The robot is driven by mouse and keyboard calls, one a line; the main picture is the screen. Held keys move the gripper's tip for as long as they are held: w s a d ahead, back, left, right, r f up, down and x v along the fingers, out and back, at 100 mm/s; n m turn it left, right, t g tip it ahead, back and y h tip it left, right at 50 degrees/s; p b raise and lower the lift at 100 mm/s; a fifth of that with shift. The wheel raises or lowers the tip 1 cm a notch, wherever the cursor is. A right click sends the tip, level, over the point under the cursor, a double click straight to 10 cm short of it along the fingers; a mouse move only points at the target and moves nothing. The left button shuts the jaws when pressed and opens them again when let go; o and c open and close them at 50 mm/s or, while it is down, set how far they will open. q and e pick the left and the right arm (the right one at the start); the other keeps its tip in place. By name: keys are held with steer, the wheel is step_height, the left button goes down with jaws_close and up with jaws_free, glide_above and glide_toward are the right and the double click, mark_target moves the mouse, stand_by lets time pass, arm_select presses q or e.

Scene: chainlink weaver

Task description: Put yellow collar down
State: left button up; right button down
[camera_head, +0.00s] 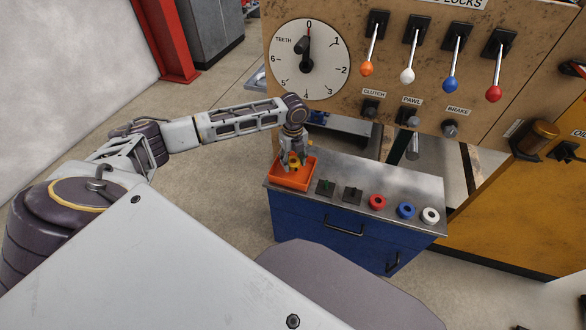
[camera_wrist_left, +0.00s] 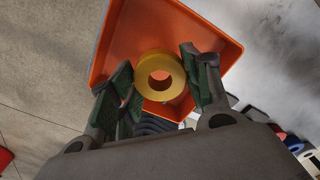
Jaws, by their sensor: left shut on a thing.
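The yellow collar (camera_head: 293,162) is a thick ring with a round hole. It also shows in the left wrist view (camera_wrist_left: 160,60), between the green-padded fingers of my left gripper (camera_wrist_left: 155,78). In the head view my left gripper (camera_head: 293,157) points down, shut on the collar, over the orange tray (camera_head: 292,184). The orange tray fills the background behind the collar in the left wrist view (camera_wrist_left: 125,35). I cannot tell whether the collar touches the tray floor. My right gripper is not in view.
The tray sits on the left end of a blue cabinet's metal top (camera_head: 330,173). To its right are two dark stands (camera_head: 325,188) (camera_head: 352,195), then red (camera_head: 377,202), blue (camera_head: 406,211) and white (camera_head: 430,215) collars. A panel with a dial (camera_head: 325,75) and several levers stands behind.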

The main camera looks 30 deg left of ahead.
mark_target(293, 173)
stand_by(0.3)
